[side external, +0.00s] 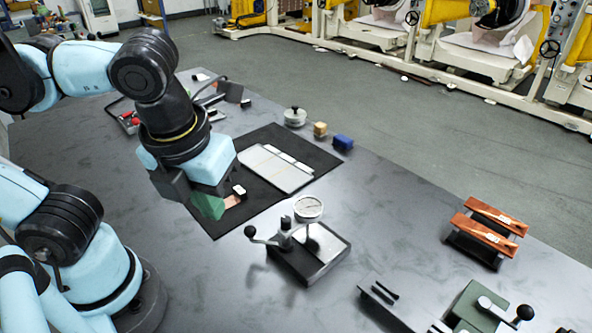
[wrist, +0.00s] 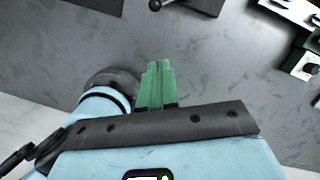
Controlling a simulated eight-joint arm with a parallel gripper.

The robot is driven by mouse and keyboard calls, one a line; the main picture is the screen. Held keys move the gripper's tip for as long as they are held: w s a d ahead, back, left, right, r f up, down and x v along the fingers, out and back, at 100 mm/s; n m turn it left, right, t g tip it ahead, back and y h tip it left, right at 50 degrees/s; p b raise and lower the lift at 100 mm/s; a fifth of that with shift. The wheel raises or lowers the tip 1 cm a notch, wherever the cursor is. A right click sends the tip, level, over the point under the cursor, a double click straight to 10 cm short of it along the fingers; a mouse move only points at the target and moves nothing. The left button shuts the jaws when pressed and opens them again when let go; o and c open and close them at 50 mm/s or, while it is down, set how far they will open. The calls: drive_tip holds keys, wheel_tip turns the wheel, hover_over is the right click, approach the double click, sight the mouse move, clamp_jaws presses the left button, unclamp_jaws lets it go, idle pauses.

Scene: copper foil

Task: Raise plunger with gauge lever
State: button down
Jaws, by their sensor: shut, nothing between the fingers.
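The thickness gauge stands on the grey table, with a round white dial (side external: 308,208) above a dark rectangular base (side external: 318,262). Its lever ends in a black ball knob (side external: 250,231) sticking out to the left of the base. In the wrist view a dark ball knob (wrist: 155,5) shows at the top edge, beside part of a dark base. The plunger under the dial is too small to make out. My gripper (side external: 212,208), with green fingers, is shut and empty, left of and above the lever knob, apart from it. The shut fingers (wrist: 158,66) also show in the wrist view.
A black mat (side external: 270,140) behind the gauge carries a silver plate (side external: 276,168) and a small copper piece (side external: 232,201) close to my gripper. Copper bars on a stand (side external: 488,225) and a green device (side external: 480,305) stand to the right.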

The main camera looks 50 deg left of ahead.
drive_tip(key=shift+f, duration=0.1)
idle(0.3)
drive_tip(key=shift+w+a+f, duration=0.45)
drive_tip(key=shift+w+f, duration=0.4)
drive_tip(key=shift+f, duration=1)
drive_tip(key=shift+w+a+f, duration=0.45)
drive_tip(key=shift+w+f, duration=0.45)
drive_tip(key=shift+f, duration=0.95)
drive_tip(key=shift+w+a+f, duration=0.45)
drive_tip(key=shift+w+f, duration=0.4)
drive_tip(key=shift+f, duration=1)
